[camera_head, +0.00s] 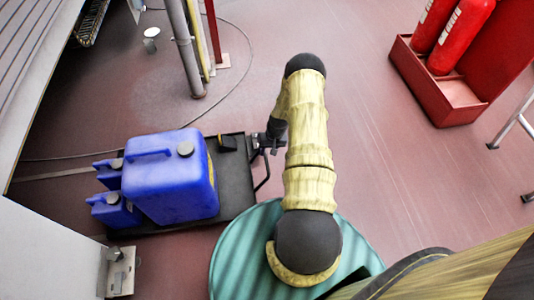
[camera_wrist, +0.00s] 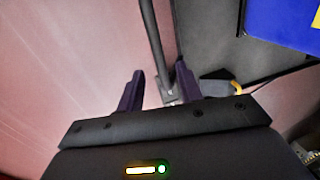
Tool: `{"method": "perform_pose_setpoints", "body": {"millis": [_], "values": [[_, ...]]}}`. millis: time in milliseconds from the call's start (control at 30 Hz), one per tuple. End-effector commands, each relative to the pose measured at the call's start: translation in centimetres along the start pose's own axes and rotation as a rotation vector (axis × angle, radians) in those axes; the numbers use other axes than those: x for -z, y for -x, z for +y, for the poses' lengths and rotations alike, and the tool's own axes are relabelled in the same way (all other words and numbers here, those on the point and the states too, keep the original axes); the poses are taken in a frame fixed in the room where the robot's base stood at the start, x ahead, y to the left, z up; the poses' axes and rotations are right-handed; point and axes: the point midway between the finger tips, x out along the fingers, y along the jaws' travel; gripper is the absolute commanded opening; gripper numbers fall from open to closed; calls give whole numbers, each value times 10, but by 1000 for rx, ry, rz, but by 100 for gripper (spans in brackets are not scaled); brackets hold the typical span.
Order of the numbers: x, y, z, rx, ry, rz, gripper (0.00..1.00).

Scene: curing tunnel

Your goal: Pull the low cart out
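The low cart (camera_head: 235,185) is a flat black platform on the floor at left centre in the head view. Its dark deck also fills the upper right of the wrist view (camera_wrist: 208,45). A thin dark handle bar (camera_head: 264,175) stands off its right edge. My gripper (camera_head: 272,142) is at that edge, near the handle's upper end. In the wrist view its two fingers (camera_wrist: 160,88) are apart. The handle bar (camera_wrist: 152,35) runs down to a small bracket between them, nearer the right finger. I cannot tell whether a finger touches it.
Blue canisters (camera_head: 170,180) load the cart's left part. Pale equipment (camera_head: 50,240) stands left of it. A grey post (camera_head: 185,50) and a cable are behind. A red extinguisher stand (camera_head: 440,90) is at upper right. Floor between is clear. A teal round surface (camera_head: 235,250) is close below.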

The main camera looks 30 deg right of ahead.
Motion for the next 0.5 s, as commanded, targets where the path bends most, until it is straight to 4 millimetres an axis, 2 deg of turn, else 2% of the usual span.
{"method": "perform_pose_setpoints", "body": {"millis": [33, 500], "values": [[1, 15, 0, 0, 0, 3, 36], [1, 109, 0, -1, 0, 2, 36]]}}
